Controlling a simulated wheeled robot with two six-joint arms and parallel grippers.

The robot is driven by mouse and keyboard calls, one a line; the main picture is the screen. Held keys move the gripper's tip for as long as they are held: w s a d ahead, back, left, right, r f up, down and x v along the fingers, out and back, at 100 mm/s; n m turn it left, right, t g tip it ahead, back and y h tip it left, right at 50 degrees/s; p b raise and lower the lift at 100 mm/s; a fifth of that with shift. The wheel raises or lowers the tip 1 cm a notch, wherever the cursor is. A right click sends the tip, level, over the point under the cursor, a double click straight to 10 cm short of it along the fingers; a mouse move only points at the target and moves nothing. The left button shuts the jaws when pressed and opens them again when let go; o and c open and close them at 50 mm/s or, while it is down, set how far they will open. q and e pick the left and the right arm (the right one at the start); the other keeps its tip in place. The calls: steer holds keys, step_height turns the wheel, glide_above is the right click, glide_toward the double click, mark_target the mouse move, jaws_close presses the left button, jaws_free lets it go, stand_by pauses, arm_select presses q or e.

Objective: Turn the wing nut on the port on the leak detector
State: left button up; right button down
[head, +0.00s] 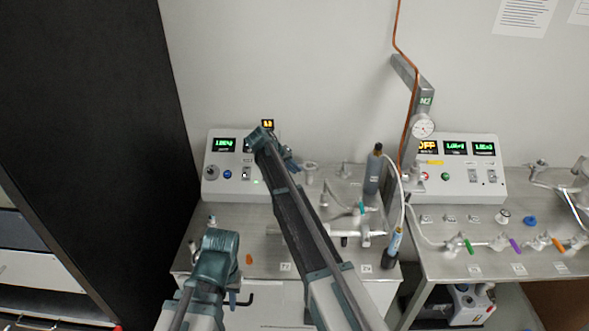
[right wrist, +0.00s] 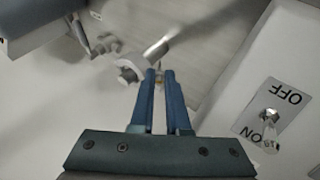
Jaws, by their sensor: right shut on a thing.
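My right arm reaches over the bench to the left control box. Its gripper (right wrist: 160,75) is shut on a small, mostly hidden piece between the fingertips, which I take for the wing nut (right wrist: 159,84). A pale metal clamp (right wrist: 129,69) sits just left of the fingertips in the right wrist view. In the head view the right gripper (head: 290,163) is small and partly hidden by its own arm, beside a metal port fitting (head: 310,170). My left gripper (head: 217,258) is at the bench's front left, away from the port; its fingers do not show clearly.
The left control box (head: 215,185) stands close to the right gripper, with an ON/OFF toggle switch (right wrist: 268,115) beside it. A dark cylinder (head: 374,172), metal piping (head: 345,205) and a second control box (head: 455,185) are to the right. A black panel (head: 90,120) borders the left.

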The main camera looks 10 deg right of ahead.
steer(key=shift+a, duration=0.25)
steer(key=c, duration=0.8)
jaws_free()
steer(key=shift+w+a, duration=0.1)
steer(key=p+v, duration=1.1)
steer(key=v, duration=0.2)
steer(key=shift+s+r, duration=0.2)
steer(key=shift+r, duration=0.05)
steer(key=shift+a, duration=0.1)
